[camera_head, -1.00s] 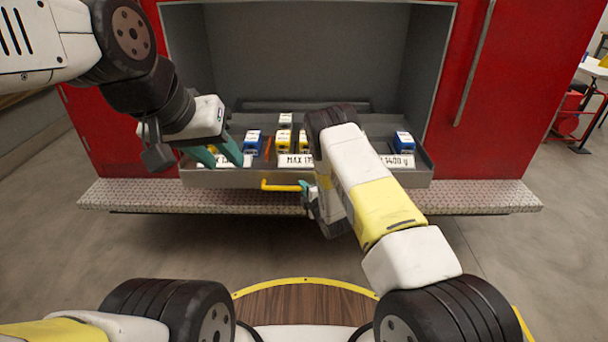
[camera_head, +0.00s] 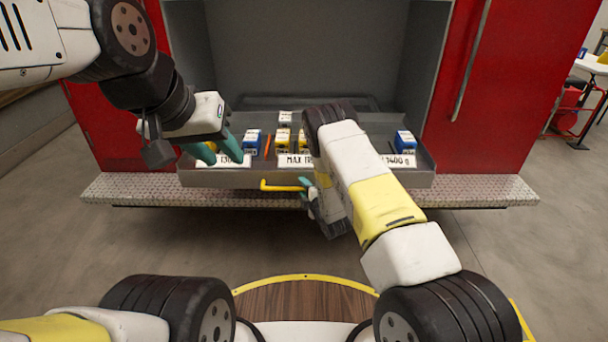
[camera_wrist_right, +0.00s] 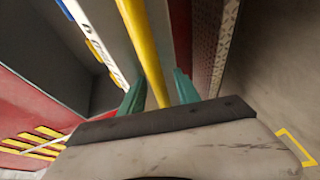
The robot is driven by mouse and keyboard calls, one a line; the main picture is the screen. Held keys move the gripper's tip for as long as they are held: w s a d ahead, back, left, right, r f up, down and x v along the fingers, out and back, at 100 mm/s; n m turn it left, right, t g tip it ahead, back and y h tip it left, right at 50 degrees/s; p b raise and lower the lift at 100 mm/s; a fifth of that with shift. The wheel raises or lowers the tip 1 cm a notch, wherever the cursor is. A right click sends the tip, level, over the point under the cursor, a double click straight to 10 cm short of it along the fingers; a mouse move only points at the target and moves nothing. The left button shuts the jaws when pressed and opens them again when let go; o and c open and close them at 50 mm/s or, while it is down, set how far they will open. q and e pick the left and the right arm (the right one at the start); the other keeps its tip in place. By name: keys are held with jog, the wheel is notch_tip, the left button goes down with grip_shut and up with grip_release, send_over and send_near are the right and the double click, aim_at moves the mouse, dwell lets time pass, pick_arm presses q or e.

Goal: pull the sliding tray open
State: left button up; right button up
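The grey sliding tray (camera_head: 225,179) stands partly out of the red cabinet, above the tread-plate bumper. Its yellow handle (camera_head: 281,186) is at the front. My right gripper (camera_head: 306,190) is at the handle's right part; in the right wrist view the yellow bar (camera_wrist_right: 146,60) runs between the two teal fingers (camera_wrist_right: 158,92). The fingers are apart, with a gap visible on the bar's right side; contact on the left cannot be told. My right forearm hides part of the tray front. My left gripper (camera_head: 219,155) is open and empty at the tray's front left.
Blue and yellow boxes (camera_head: 283,137) stand in the tray, behind white weight labels (camera_head: 296,161). The tread-plate bumper (camera_head: 130,190) runs below the tray. Grey floor between the bumper and my base is clear. A white table (camera_head: 590,65) stands far right.

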jog(key=shift+r, duration=0.1)
dwell(0.3)
jog(key=v, duration=0.7)
jog(key=shift+s+d, duration=0.15)
jog(key=shift+s, duration=0.2)
jog(key=w+d+r+m+h, duration=0.2)
jog(key=w+d+r+m, duration=0.15)
jog(key=r, duration=0.55)
jog(key=s+d+r+m+g+h, duration=0.1)
jog(key=s+d+r+m+g, duration=0.15)
jog(key=r+m, duration=0.45)
jog(key=s+d+r+m+g+h, duration=0.1)
jog(key=s+d+r+m, duration=0.15)
jog(key=r, duration=0.85)
jog(key=s+d+r+m+g, duration=0.1)
jog(key=s+r, duration=0.3)
jog(key=s, duration=0.6)
jog(key=s+d+r+m+g, duration=0.1)
jog(key=s+r+m, duration=0.3)
jog(key=s, duration=0.7)
jog(key=s+d+r+m+g, duration=0.1)
jog(key=s+r+m+g, duration=0.2)
jog(key=s, duration=0.8)
jog(key=shift+d+r, duration=0.25)
jog(key=shift+r, duration=0.45)
